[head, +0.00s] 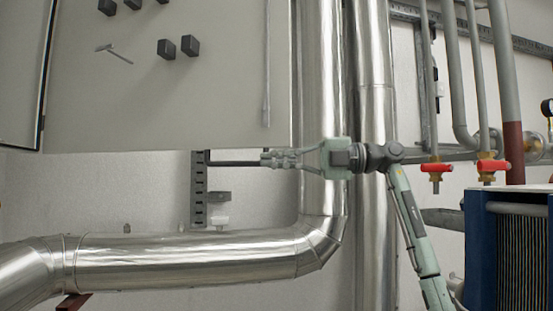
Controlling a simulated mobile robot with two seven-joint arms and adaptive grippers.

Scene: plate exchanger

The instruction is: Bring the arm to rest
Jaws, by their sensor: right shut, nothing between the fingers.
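My right arm comes up from the lower right. Its right gripper (281,159) points left, in front of the silver insulated pipe (322,90). The gripper is shut, with its fingertips together and nothing held between them. A thin dark bar runs left from beside the fingertips to a slotted bracket (198,190); I cannot tell from this view whether the fingertips touch it. My left gripper is not in view.
A grey cabinet panel (200,95) with black knobs and a small handle (112,52) fills the upper left. A large bent pipe (190,258) runs along the bottom. Red-handled valves (436,167) and a blue-framed plate exchanger (480,250) stand at right.

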